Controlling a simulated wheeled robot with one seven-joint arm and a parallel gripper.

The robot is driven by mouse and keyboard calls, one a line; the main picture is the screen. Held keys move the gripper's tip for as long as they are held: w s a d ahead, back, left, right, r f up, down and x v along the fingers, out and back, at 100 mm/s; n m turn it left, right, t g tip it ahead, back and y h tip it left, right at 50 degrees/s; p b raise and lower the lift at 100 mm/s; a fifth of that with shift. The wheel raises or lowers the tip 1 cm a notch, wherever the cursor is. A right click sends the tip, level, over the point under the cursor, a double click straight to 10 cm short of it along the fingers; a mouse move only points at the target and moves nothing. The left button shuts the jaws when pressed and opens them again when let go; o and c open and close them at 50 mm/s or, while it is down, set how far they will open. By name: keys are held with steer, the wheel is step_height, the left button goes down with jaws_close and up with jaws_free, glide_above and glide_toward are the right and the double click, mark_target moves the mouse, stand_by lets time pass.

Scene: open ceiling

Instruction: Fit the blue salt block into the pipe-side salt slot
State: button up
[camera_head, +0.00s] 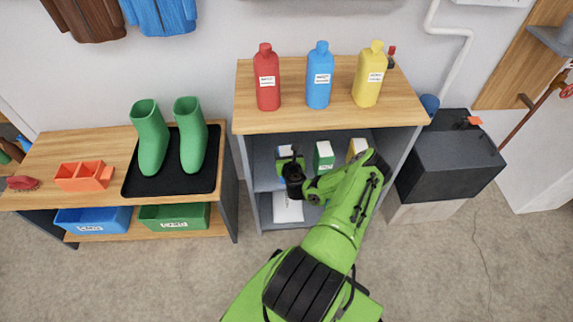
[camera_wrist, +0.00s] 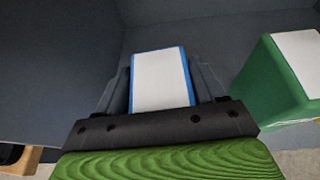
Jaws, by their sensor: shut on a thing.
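The blue salt block (camera_wrist: 187,65) has a white label on its face and sits between the two fingers of my gripper (camera_wrist: 160,82) in the wrist view. In the head view my gripper (camera_head: 291,168) reaches into the left part of the open cabinet (camera_head: 262,140), and the blue block (camera_head: 284,151) shows just behind it. A green block (camera_head: 321,158) stands to its right, also at the right of the wrist view (camera_wrist: 262,85). A yellow block (camera_head: 355,148) stands farther right, partly hidden by my arm. I cannot make out the slot edges.
Red (camera_head: 267,80), blue (camera_head: 318,78) and yellow (camera_head: 367,78) bottles stand on the cabinet top. A white pipe (camera_head: 463,55) runs down the wall at right, above a dark sink unit (camera_head: 445,165). A bench (camera_head: 110,150) with green boots stands left. White paper (camera_head: 287,209) lies low in the cabinet.

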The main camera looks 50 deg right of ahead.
jaws_close()
steer(key=shift+d+r, duration=0.1)
steer(key=shift+r, duration=0.05)
steer(key=shift+r, duration=0.1)
